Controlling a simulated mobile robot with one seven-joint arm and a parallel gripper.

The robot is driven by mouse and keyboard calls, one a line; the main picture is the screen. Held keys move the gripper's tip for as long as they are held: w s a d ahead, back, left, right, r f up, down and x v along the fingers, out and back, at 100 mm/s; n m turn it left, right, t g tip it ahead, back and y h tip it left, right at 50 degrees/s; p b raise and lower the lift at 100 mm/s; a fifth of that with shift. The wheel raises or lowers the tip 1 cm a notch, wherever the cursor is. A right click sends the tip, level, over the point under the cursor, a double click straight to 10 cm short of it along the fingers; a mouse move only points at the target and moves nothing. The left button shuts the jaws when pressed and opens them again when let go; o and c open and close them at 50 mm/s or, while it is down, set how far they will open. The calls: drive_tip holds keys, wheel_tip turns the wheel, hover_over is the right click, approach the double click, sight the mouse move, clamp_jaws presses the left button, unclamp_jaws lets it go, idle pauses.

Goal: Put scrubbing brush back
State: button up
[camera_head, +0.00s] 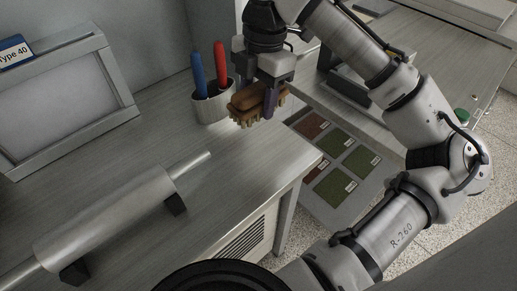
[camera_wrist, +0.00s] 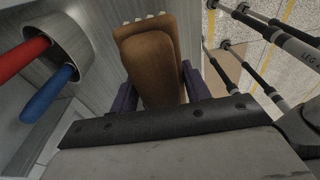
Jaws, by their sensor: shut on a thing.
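A brown scrubbing brush (camera_head: 257,100) with pale bristles is held between the purple fingers of my gripper (camera_head: 268,103). The gripper is shut on it, and the brush is beside the pen cup, near the table edge. In the wrist view the brush (camera_wrist: 153,62) fills the middle, with the purple fingers on both sides and a few bristle tips at its far end. A grey cup (camera_head: 213,104) holding a blue and a red handle stands just left of the brush. The cup (camera_wrist: 75,42) also shows at the left of the wrist view.
A roller (camera_head: 105,222) on black supports lies across the front left of the grey table (camera_head: 240,160). A framed panel (camera_head: 65,95) stands at the back left. A lower board with green and brown samples (camera_head: 335,188) is right of the table. The table between roller and cup is clear.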

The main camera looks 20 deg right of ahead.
sight(257, 159)
wheel_tip(257, 159, down, 15)
drive_tip(key=shift+f+p, duration=0.2)
drive_tip(key=shift+p, duration=0.2)
drive_tip(key=shift+f, duration=0.15)
drive_tip(key=o, duration=0.9)
drive_tip(key=shift+o, duration=0.2)
drive_tip(key=r, duration=0.4)
drive_tip(key=d+r, duration=0.1)
drive_tip(key=r, duration=0.7)
drive_tip(key=shift+w+d+r+b, duration=0.15)
drive_tip(key=shift+w+b, duration=0.15)
drive_tip(key=shift+b, duration=0.05)
